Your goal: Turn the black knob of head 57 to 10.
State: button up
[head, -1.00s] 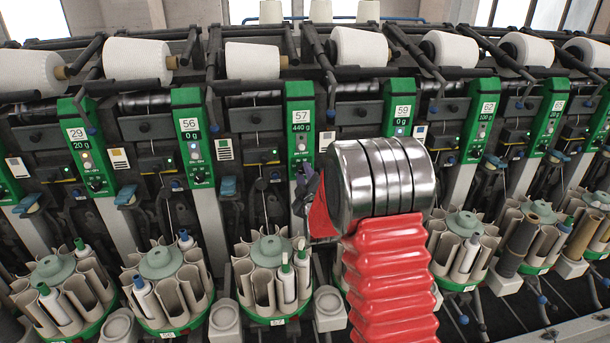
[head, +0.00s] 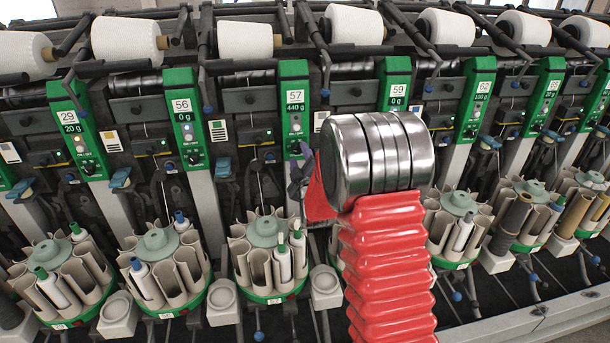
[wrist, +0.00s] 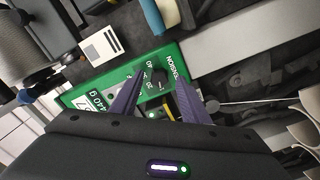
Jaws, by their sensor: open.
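Head 57's green panel (head: 294,98) reads 440 g in the head view, left of my arm. Its black knob (wrist: 157,82) shows in the wrist view, on the green panel face with TENSION lettering beside it. My gripper (wrist: 161,77) is open, with one purple finger on either side of the knob in the picture. I cannot tell whether the fingers touch it or how deep they reach. The knob's exact setting is too small to read. In the head view my gripper (head: 299,178) is at the lower end of the panel, partly hidden by my wrist.
Head 56's panel (head: 187,120) stands to the left and head 59's panel (head: 396,85) to the right, partly behind my arm. White yarn cones (head: 245,40) line the top. A round bobbin magazine (head: 264,233) stands below head 57. Blue levers (head: 223,167) stick out between heads.

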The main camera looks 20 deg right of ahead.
jog(key=s+a, duration=0.2)
jog(key=s, duration=1)
jog(key=shift+a, duration=0.25)
jog(key=s+a+r+m+g+y, duration=0.2)
jog(key=s+a+r+m+g, duration=0.25)
jog(key=s+a, duration=0.35)
jog(key=s+a+m+g, duration=0.2)
jog(key=s+g, duration=0.1)
jog(key=s, duration=0.9)
jog(key=s+a+r+m+g+y, duration=0.1)
jog(key=s+g, duration=0.3)
jog(key=s, duration=0.9)
jog(key=shift+s+a+m, duration=0.2)
jog(key=shift+a+m, duration=0.6)
jog(key=shift+m, duration=0.05)
jog(key=shift+g, duration=0.25)
jog(key=shift+c, duration=0.7)
